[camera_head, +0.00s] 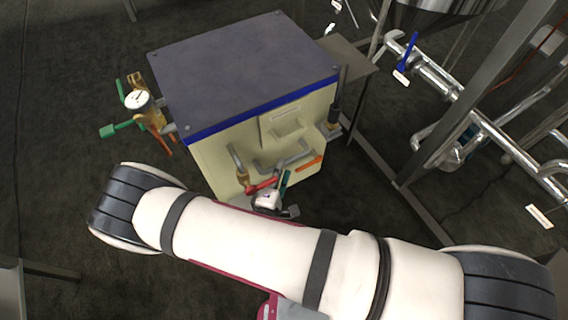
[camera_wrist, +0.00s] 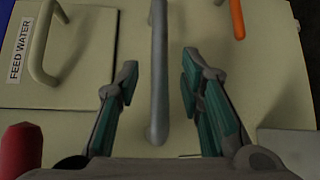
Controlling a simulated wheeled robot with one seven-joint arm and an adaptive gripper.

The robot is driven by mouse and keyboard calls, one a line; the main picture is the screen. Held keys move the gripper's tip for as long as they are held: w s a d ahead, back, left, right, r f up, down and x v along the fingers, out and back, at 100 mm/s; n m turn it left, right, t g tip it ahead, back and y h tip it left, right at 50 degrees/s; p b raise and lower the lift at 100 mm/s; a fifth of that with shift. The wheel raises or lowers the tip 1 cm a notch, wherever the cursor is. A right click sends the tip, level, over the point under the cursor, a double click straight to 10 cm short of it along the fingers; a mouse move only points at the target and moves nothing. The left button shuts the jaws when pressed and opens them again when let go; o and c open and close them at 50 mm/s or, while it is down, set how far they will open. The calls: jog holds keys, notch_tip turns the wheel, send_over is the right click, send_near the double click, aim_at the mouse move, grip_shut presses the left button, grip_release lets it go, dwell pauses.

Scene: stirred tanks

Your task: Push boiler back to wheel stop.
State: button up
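The boiler (camera_head: 240,137) is a cream box with a dark top and a blue band. It stands upright on the floor, its front panel facing me. A grey bar handle (camera_head: 285,160) sits on that panel. In the wrist view the grey bar (camera_wrist: 158,70) runs between the two green-padded fingers of my gripper (camera_wrist: 160,92). The fingers are apart, with a gap on each side of the bar. In the head view my arm hides part of the boiler's lower front. I cannot make out a wheel stop.
A gauge with green and orange valve handles (camera_head: 138,101) sticks out at the boiler's left. Steel pipes and a frame (camera_head: 430,215) stand close on the right. A "FEED WATER" panel (camera_wrist: 60,60) with its own handle is at the left in the wrist view.

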jog(key=shift+b+x, duration=0.4)
jog(key=shift+x, duration=1.4)
grip_shut()
